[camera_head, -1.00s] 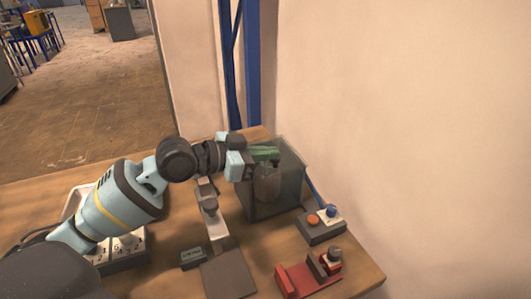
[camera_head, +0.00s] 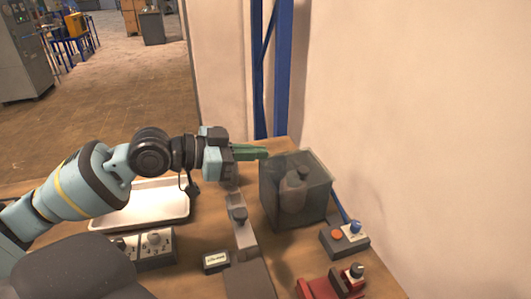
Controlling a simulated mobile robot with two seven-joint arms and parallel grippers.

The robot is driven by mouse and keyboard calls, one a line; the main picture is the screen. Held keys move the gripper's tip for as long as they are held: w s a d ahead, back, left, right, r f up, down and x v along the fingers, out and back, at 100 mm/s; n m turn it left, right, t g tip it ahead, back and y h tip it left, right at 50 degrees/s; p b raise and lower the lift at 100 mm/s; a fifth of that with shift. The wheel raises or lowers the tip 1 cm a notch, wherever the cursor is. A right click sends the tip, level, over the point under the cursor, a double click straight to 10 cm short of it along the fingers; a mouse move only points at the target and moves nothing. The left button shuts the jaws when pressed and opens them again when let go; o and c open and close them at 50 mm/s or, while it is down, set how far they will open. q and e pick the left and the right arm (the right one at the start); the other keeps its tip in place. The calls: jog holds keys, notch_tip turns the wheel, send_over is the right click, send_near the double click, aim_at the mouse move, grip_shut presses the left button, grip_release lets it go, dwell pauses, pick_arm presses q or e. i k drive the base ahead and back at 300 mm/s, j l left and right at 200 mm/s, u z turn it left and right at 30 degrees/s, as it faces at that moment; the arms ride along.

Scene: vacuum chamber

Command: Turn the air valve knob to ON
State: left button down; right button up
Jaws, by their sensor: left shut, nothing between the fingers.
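My left gripper (camera_head: 262,153) has green fingers, shut and empty, pointing right. The fingertips are by the upper left edge of the clear chamber (camera_head: 318,205), well up and left of the knob, apart from it. My right gripper is not in view.
The chamber has a grey bottle-like object (camera_head: 293,192) inside. A red fixture (camera_head: 318,289) stands in front of the knob box. A white tray (camera_head: 115,222), a numbered dial box (camera_head: 157,263) and a small display (camera_head: 215,262) lie to the left. A wall borders the right.

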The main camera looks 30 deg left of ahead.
aim_at(356, 226)
jog(key=k+l, duration=0.75)
jog(key=k, duration=0.1)
